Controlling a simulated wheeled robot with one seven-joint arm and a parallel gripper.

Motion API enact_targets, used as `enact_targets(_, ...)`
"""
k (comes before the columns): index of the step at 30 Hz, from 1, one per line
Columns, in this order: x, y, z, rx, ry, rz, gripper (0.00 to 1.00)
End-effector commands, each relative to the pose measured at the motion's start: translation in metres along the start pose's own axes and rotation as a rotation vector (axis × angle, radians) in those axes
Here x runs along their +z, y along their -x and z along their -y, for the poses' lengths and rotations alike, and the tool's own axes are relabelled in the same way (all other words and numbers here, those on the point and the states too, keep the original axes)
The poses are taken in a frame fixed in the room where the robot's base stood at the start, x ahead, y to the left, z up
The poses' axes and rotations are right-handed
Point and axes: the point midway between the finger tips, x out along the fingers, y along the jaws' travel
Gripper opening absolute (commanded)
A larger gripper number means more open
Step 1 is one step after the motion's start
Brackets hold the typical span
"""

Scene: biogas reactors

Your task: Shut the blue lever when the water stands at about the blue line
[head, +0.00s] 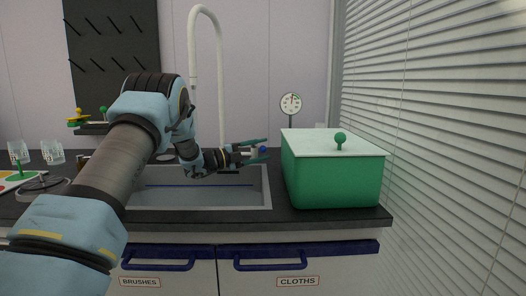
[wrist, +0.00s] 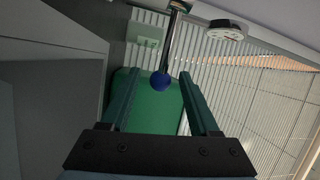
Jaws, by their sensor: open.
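The blue lever's round knob (head: 262,149) shows at the open end of my gripper (head: 260,151), right of the tap. In the wrist view the blue knob (wrist: 161,83) sits on a metal rod, between the tips of my open gripper (wrist: 159,76); I see no finger closed on it. The sink (head: 240,200) lies below my arm. The blue line (head: 215,186) runs across its inner back wall. The white tap (head: 220,85) arches above; its outlet is partly behind my arm. The water's surface and any stream are hard to make out.
A green box (head: 335,180) with a pale lid and green knob stands right of the sink. A dial gauge (head: 291,103) stands behind it. Blinds (head: 440,120) close off the right side. A rack with glasses (head: 50,152) is at the left.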

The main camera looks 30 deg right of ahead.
Motion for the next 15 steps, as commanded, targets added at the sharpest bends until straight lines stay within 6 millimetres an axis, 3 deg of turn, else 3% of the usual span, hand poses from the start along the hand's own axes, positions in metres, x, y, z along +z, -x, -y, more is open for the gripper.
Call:
enact_targets(9,0.001,0.063,-0.002,0.0,0.001,0.003,0.62)
enact_targets(15,0.001,0.09,-0.001,0.0,0.0,0.002,0.62)
